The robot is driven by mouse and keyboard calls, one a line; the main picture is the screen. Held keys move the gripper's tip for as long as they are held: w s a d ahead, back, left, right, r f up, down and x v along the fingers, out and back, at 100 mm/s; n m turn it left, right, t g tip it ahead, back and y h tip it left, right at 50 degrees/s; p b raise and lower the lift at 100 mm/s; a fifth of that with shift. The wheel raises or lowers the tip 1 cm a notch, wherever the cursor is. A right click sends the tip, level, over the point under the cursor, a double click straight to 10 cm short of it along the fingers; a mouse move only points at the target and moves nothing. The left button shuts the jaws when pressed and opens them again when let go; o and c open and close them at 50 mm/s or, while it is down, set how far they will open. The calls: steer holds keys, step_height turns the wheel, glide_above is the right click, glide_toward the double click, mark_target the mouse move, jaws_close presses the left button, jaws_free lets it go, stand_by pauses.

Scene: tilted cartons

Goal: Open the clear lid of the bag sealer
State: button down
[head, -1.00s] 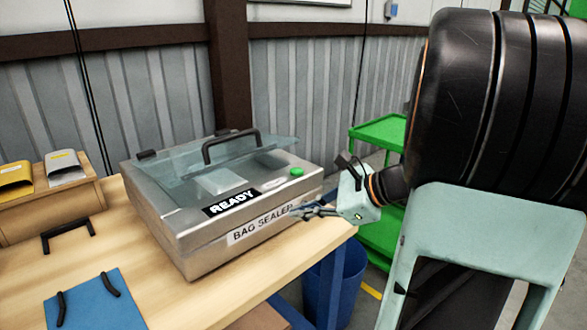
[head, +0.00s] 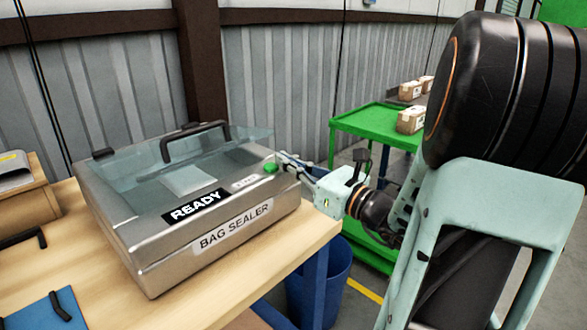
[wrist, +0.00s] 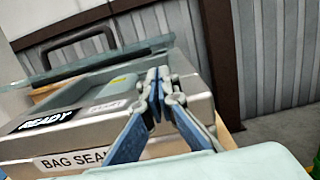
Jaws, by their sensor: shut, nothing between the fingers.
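The bag sealer (head: 150,250) is a grey metal box on a wooden table, with READY and BAG SEALER labels on its front. Its clear lid (head: 240,142) carries a black handle (head: 195,138) and appears slightly raised at an angle above the body. In the wrist view the lid (wrist: 90,65) shows almost edge-on, with a gap under it at the right. My gripper (head: 284,158) is shut and empty at the sealer's right side, by the green button (head: 270,168). In the wrist view its fingertips (wrist: 158,76) are close to the lid's right end; whether they touch is unclear.
A green cart (head: 375,122) with cartons (head: 411,120) stands behind to the right. A blue bin (head: 335,285) is under the table's right end. A corrugated wall is behind.

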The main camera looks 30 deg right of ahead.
steer(key=b+x, duration=0.1)
steer(key=x, duration=0.4)
steer(key=shift+w+a, duration=0.1)
steer(key=shift+w, duration=0.2)
steer(key=shift+r, duration=0.2)
